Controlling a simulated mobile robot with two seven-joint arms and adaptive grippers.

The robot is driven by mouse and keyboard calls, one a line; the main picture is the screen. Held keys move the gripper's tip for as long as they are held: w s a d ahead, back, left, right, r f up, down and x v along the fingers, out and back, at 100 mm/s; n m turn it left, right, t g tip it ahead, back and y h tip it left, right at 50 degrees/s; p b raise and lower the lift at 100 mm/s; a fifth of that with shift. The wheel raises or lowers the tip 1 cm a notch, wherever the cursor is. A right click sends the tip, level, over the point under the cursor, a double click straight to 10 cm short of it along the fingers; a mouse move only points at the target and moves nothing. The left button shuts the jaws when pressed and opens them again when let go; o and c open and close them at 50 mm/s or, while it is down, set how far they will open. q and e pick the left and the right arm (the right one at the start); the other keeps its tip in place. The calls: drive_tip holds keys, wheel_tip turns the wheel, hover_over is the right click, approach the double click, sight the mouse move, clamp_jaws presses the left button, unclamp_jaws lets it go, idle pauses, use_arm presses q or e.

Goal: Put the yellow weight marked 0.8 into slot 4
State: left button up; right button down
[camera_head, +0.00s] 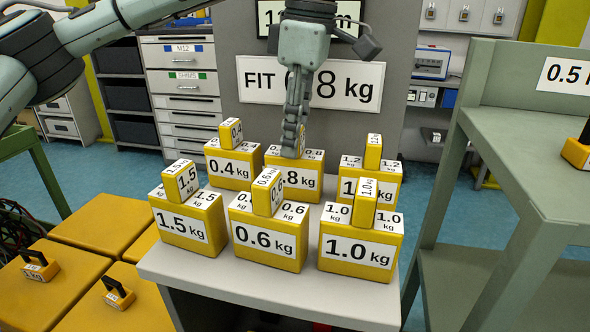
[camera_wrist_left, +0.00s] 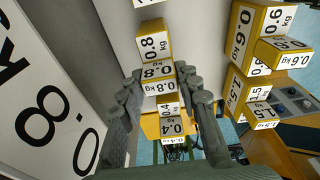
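The yellow 0.8 kg weight (camera_head: 307,177) stands in the back row on the grey table, partly hidden by my left gripper and the weights in front. It also shows in the left wrist view (camera_wrist_left: 154,48), with its upright handle block (camera_wrist_left: 157,87). My left gripper (camera_head: 291,150) points down over this weight. In the left wrist view its two fingers (camera_wrist_left: 160,76) are apart, one on each side of the handle. I cannot tell whether they touch it. My right gripper is not in view. No slot marked 4 is visible.
Other yellow weights crowd around: 0.4 kg (camera_head: 232,167), 1.5 kg (camera_head: 188,222), 0.6 kg (camera_head: 268,238), 1.0 kg (camera_head: 360,241) and a 1.2 weight (camera_head: 380,180). A sign (camera_head: 310,83) reads "FIT 0.8 kg". A green-grey shelf (camera_head: 520,140) stands at right. Yellow boxes (camera_head: 104,222) stand at left.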

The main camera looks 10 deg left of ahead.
use_arm(q)
clamp_jaws()
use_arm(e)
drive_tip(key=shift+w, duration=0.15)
